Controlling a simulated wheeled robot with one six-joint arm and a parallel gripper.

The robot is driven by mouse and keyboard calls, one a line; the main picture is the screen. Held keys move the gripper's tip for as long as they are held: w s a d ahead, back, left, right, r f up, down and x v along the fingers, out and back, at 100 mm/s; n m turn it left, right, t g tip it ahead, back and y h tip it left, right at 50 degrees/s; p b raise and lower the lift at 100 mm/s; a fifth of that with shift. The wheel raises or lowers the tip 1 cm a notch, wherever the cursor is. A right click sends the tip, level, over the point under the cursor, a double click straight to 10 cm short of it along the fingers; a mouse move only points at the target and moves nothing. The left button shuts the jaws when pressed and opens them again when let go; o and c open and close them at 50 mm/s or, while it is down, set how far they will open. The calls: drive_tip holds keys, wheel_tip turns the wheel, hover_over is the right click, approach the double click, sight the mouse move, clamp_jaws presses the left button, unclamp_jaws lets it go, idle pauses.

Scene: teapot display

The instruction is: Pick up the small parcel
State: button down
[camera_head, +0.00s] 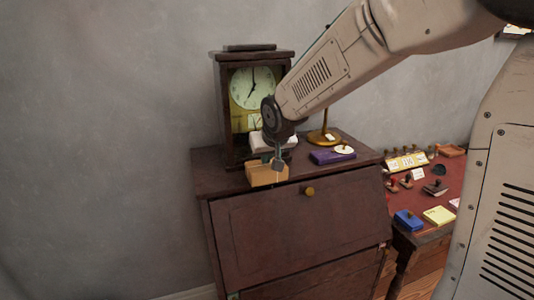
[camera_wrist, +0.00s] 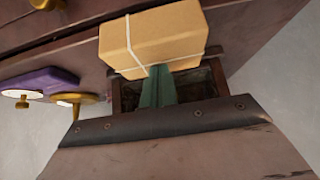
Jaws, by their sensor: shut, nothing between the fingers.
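The small parcel (camera_head: 266,175) is a tan box tied with pale string, on the front left of the dark cabinet top, before the clock. In the wrist view the parcel (camera_wrist: 150,38) is large at the top centre. My gripper (camera_head: 278,165) is at the parcel's upper edge in the head view. In the wrist view my green gripper fingers (camera_wrist: 158,72) are together, with their tips at the parcel's lower edge in the picture. Nothing is held between them. I cannot tell whether the tips touch the parcel.
A wooden clock (camera_head: 225,95) stands close behind the parcel. A purple box (camera_head: 333,156) and a brass stand (camera_head: 323,138) are to the right on the cabinet top (camera_head: 365,153). A red-topped table (camera_head: 455,180) with several small items is further right.

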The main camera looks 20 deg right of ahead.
drive_tip(key=shift+s+f, duration=0.35)
drive_tip(key=shift+w+d+r, duration=0.1)
drive_tip(key=shift+r, duration=0.65)
